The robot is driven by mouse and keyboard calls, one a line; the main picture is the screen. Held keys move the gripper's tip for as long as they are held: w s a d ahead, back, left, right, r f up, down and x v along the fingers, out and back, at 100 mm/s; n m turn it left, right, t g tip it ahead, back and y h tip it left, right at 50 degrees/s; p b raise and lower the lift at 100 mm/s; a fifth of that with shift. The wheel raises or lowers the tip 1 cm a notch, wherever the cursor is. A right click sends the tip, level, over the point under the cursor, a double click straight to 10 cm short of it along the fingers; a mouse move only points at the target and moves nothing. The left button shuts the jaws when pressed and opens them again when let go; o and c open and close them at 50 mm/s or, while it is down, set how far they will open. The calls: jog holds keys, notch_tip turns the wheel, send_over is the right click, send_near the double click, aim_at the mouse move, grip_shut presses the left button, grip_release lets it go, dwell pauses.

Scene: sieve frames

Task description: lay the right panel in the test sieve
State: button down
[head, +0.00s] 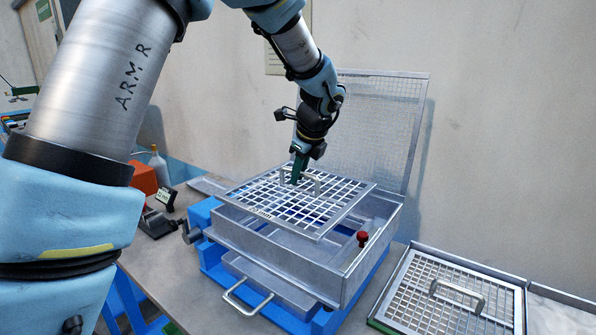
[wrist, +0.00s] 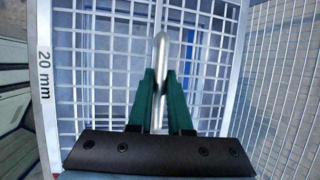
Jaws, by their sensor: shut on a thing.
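My gripper (head: 297,178) is shut on the handle (head: 312,173) of a metal grid panel (head: 290,225). In the wrist view the green fingers (wrist: 160,78) grip the handle bar from both sides, and the panel's left rim (wrist: 46,90) reads "20 mm". The test sieve (head: 275,252) is an open metal box on a blue base, with its mesh lid (head: 385,125) raised at the back. The panel is over the box opening, slightly askew to its walls. Its near corner overlaps the opening; I cannot tell whether any edge touches the box.
Another grid panel (head: 425,310) with a handle lies in a tray at the lower right. A drawer handle (head: 245,300) sticks out in front. A bottle (head: 158,165) and an orange object (head: 143,177) stand at the left.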

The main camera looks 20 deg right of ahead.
notch_tip(320, 180, down, 10)
jog(key=b, duration=0.5)
jog(key=shift+b, duration=0.3)
jog(key=shift+r, duration=0.1)
dwell(0.4)
jog(key=c, duration=0.8)
grip_release()
jog(key=shift+o, duration=0.2)
jog(key=b+v, duration=0.2)
jog(key=v, duration=0.8)
jog(key=shift+r, duration=0.35)
jog(key=shift+s, duration=0.25)
